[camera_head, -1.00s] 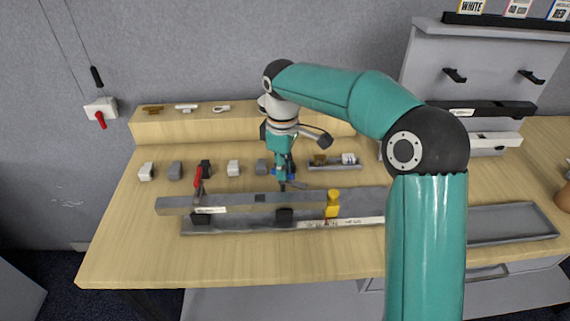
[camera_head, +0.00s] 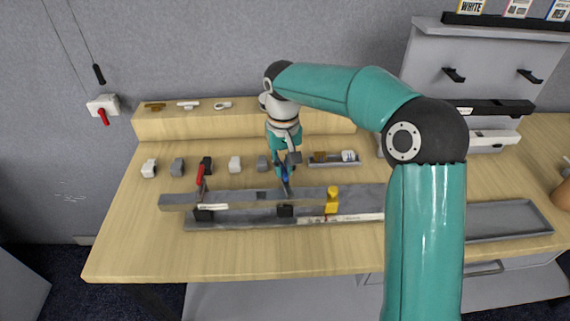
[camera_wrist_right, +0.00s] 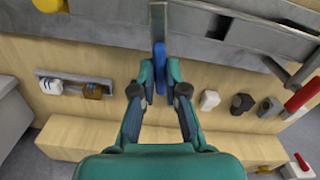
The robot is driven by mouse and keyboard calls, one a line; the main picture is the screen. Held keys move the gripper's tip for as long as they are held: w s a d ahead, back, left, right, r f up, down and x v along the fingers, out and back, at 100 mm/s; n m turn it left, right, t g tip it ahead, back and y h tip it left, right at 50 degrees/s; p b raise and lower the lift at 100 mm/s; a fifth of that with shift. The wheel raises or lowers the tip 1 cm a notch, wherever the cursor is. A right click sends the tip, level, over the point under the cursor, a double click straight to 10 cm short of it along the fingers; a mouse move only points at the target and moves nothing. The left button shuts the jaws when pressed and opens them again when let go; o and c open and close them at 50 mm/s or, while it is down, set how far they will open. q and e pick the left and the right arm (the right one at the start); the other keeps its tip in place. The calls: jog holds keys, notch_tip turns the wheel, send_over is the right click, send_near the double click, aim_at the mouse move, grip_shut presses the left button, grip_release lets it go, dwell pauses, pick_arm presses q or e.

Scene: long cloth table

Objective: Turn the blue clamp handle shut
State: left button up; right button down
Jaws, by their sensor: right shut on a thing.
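The blue clamp handle (camera_wrist_right: 159,62) is upright in the wrist view, between the fingertips of my right gripper (camera_wrist_right: 161,78). The right gripper is shut on it from both sides. In the head view the blue handle (camera_head: 285,178) is small and partly hidden by the right gripper (camera_head: 283,169). A grey metal bar (camera_wrist_right: 158,20) continues from the handle over the grey rail (camera_head: 240,198) in the wrist view. My left gripper is not in view.
A red handle (camera_head: 200,174) stands at the rail's left and a yellow clamp (camera_head: 332,200) at its right. Several small grey, white and black blocks lie behind the rail. A small tray (camera_head: 333,163) sits right of the gripper. The table's front strip is clear.

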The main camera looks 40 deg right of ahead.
aim_at(284, 169)
jog(key=shift+m, duration=1.2)
jog(key=c, duration=1.2)
grip_release()
jog(key=shift+w+r, duration=0.1)
jog(key=shift+r, duration=0.55)
notch_tip(284, 169, up, 11)
jog(key=shift+f, duration=0.15)
jog(key=shift+f, duration=0.1)
